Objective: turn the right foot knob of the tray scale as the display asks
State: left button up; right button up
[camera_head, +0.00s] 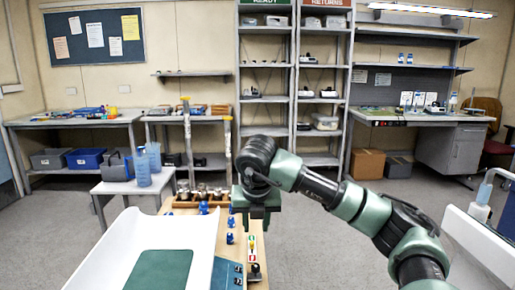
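The tray scale's white tray (105,252) fills the lower left, with a green mat (160,270) in it. A blue panel (228,275) sits at its right front corner; any reading on it is too small to make out. A small dark knob-like part (254,268) shows on the wooden bench beside this panel, below a coloured strip (252,245). I cannot tell whether it is the right foot knob. My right gripper (257,222) points down above the bench, beyond and apart from this part. Its finger opening is unclear. My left gripper is out of view.
A wooden rack (200,203) of metal weights stands at the bench's far end, with small blue-topped pieces (230,238) nearer. A white side table (110,187) with blue jugs (142,168) stands beyond at left. A white-walled unit (485,248) is at right.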

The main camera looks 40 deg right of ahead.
notch_tip(320, 180, up, 15)
jog(key=p, duration=1.4)
jog(key=shift+s+r, duration=0.15)
jog(key=shift+s, duration=0.25)
jog(key=shift+w, duration=0.1)
